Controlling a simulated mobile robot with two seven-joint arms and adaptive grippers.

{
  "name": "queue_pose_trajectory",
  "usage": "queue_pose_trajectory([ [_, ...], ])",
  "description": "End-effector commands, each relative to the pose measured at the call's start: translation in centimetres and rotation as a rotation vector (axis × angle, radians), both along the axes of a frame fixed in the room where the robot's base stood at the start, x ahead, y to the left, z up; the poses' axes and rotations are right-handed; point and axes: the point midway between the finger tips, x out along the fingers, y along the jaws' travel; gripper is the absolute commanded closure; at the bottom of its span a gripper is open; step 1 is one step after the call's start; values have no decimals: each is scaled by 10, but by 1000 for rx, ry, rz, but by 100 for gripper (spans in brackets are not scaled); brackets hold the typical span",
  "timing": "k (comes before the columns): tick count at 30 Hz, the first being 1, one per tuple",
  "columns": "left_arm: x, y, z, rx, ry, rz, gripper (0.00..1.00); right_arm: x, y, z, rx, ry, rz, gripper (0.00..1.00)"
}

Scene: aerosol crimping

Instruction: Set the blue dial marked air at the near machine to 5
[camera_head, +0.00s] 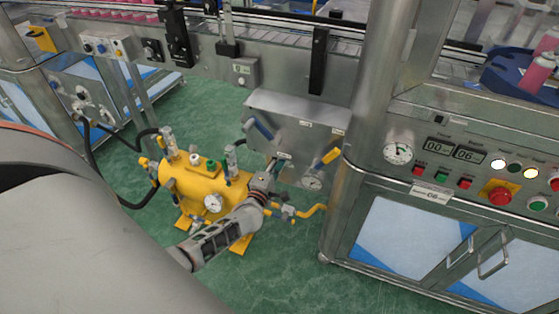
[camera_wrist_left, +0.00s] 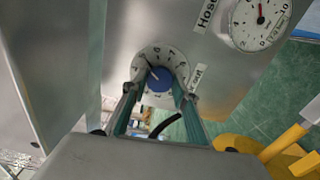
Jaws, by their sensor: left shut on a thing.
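The blue dial (camera_wrist_left: 160,79) sits on a round white number scale (camera_wrist_left: 159,54) on the metal panel in the left wrist view. Its pale pointer line tilts to the upper left; I cannot read the number there. My left gripper (camera_wrist_left: 156,88) is shut on the dial, one finger at each side. A small label beside the scale is too blurred to read. My right gripper is not in view.
A gauge (camera_wrist_left: 260,20) and a label reading "Hose" (camera_wrist_left: 207,14) are on the same panel. The yellow tank (camera_head: 185,187) with valves stands close to my left arm. A yellow-handled valve (camera_head: 331,155) is right of the gripper. A steel post (camera_head: 370,90) stands further right.

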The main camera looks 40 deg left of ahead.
Motion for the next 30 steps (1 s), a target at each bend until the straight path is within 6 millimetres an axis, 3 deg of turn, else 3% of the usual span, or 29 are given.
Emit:
queue_pose_trajectory([
  [6,0,0,-1,-1,1,0,93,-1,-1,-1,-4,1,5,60],
  [7,0,0,-1,-1,1,0,64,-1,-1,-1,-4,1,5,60],
  [8,0,0,-1,-1,1,0,56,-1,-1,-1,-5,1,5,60],
  [9,0,0,-1,-1,1,0,55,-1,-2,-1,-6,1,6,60],
  [22,-7,-2,-1,-2,1,0,55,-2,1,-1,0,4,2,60],
  [30,-52,-13,-2,-3,3,0,55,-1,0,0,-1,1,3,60],
])
